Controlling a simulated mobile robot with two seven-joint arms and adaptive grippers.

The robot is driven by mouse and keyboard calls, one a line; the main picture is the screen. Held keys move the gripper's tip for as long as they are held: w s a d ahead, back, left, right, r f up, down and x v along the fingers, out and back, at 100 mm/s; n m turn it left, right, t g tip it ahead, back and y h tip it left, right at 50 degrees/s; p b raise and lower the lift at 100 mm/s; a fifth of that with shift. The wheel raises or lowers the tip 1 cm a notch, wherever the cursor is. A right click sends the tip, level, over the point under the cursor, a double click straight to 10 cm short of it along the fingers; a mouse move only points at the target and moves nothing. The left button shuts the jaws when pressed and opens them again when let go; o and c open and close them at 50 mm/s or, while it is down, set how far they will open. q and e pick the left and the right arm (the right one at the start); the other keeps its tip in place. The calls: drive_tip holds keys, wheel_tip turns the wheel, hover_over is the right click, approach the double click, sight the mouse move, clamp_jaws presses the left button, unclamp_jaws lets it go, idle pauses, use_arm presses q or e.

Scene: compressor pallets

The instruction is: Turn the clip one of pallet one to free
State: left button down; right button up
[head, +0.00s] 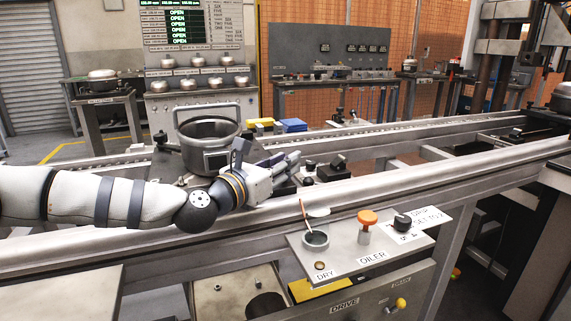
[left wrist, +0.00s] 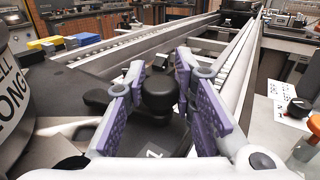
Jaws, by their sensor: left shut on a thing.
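My left gripper (head: 288,162) reaches in from the left over the rail beside a grey metal shell. In the left wrist view its purple-padded fingers (left wrist: 160,88) stand either side of a black clip with a round knob (left wrist: 160,93), shut on it. A dark rounded end of the clip (left wrist: 96,100) shows left of the left finger. The clip sits on a dark pallet plate (left wrist: 62,100) with a white "1" (left wrist: 152,154) in front of it. The fingers hide part of the clip, so its exact turn is hard to tell. My right gripper is not in view.
The open-topped metal shell (head: 208,150) stands close to my left wrist. Two more black clips (head: 335,165) (head: 308,166) are near the fingertips. A control panel (head: 345,258) with an orange knob is in front. Long rails run away to the right.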

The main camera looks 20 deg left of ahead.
use_arm(q)
drive_tip(key=c, duration=1.3)
unclamp_jaws()
drive_tip(key=v, duration=1.2)
